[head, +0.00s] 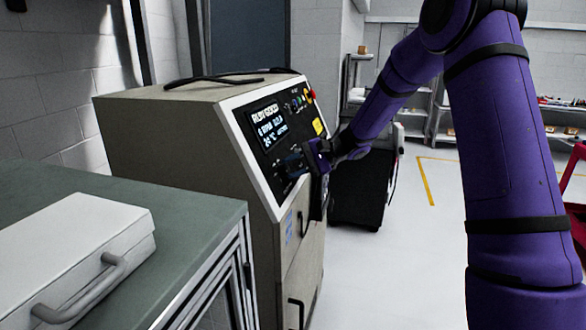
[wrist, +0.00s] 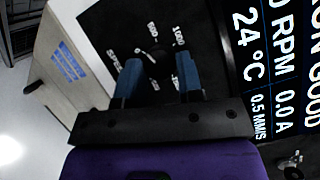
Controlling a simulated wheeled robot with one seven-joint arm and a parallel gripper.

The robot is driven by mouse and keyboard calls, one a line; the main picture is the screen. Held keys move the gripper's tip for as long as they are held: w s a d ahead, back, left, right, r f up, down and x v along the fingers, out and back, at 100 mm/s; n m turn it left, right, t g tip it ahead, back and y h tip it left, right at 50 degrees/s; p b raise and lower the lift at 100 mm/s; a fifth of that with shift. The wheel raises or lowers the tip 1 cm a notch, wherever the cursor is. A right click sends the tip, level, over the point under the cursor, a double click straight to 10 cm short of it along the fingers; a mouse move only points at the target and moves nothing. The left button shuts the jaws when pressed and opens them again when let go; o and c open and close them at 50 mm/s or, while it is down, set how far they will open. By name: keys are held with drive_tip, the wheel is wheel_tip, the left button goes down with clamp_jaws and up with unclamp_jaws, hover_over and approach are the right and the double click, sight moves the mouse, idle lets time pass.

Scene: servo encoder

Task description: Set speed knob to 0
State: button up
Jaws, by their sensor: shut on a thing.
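The speed knob (wrist: 157,56) is a dark round knob on the black panel, ringed by white marks including 500 and 1000. It is hard to make out against the panel, and its pointer cannot be read. My gripper (wrist: 158,62) has its two blue fingers on either side of the knob, shut on it. In the head view my gripper (head: 308,160) is at the front panel, below the display, and hides the knob. The display (head: 268,125) reads RUN GOOD and 0 RPM; it also shows in the wrist view (wrist: 265,70), with 24 °C and 0.0 A.
The beige machine cabinet (head: 170,140) carries the panel. Coloured buttons (head: 298,101) and a yellow label (head: 318,126) are above my gripper. A green-topped bench (head: 190,215) with a white case (head: 75,250) stands at front left. The floor (head: 400,270) to the right is open.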

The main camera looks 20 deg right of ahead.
drive_tip(key=n+h, duration=0.1)
drive_tip(key=n, duration=0.1)
drive_tip(key=n+h, duration=0.1)
drive_tip(key=n, duration=0.1)
drive_tip(key=shift+r+n+g, duration=0.1)
drive_tip(key=shift+n+g, duration=0.2)
drive_tip(key=shift+n, duration=0.1)
drive_tip(key=shift+a, duration=0.1)
idle(0.4)
drive_tip(key=o, duration=0.9)
drive_tip(key=v, duration=1.1)
drive_tip(key=shift+a+r, duration=0.1)
